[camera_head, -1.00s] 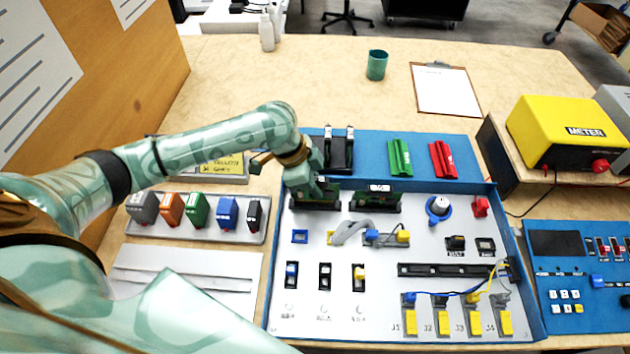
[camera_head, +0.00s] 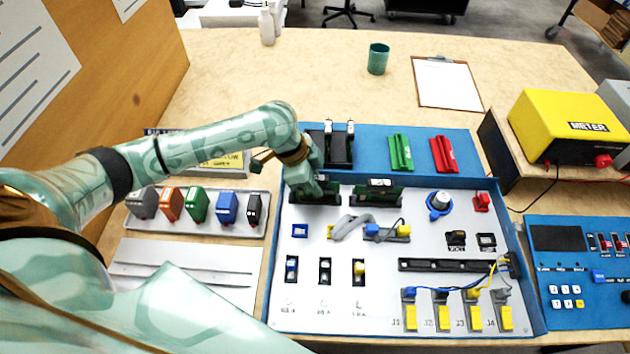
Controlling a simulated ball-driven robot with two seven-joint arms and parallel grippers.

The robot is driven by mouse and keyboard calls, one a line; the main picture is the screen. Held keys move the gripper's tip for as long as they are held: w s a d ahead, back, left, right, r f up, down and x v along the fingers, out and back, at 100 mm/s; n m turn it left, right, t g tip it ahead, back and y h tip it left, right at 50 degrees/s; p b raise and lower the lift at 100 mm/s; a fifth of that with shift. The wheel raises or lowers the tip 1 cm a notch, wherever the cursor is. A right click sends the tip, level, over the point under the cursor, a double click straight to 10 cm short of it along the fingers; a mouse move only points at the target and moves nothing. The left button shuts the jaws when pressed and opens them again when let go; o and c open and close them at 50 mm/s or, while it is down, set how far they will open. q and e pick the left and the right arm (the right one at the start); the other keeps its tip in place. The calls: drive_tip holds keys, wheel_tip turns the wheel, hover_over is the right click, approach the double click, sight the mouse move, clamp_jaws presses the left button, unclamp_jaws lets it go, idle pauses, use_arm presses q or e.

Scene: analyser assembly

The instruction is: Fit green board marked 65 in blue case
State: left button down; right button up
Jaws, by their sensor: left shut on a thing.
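The blue case (camera_head: 273,300) lies open on the table with a pale panel inside. My left gripper (camera_head: 318,188) is low over the left black slot (camera_head: 328,199) near the case's back wall. It is shut on a green board, which is mostly hidden by the fingers and the slot; I cannot read its number or tell how deep it sits. Another green board (camera_head: 379,184) with a white label stands in the slot to the right. My right gripper is not in view.
A rack (camera_head: 258,229) of several coloured modules stands left of the case. Behind the case are a black holder (camera_head: 340,150), a green part (camera_head: 400,153) and a red part (camera_head: 443,155). The yellow meter (camera_head: 562,125) stands at the right. The table's back middle is mostly clear.

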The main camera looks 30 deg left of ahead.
use_arm(q)
drive_tip(key=shift+f, duration=0.4)
drive_tip(key=c, duration=1)
unclamp_jaws()
drive_tip(key=shift+o, duration=0.2)
wheel_tip(320, 180, up, 7)
drive_tip(key=p, duration=0.8)
drive_tip(key=shift+r, duration=0.1)
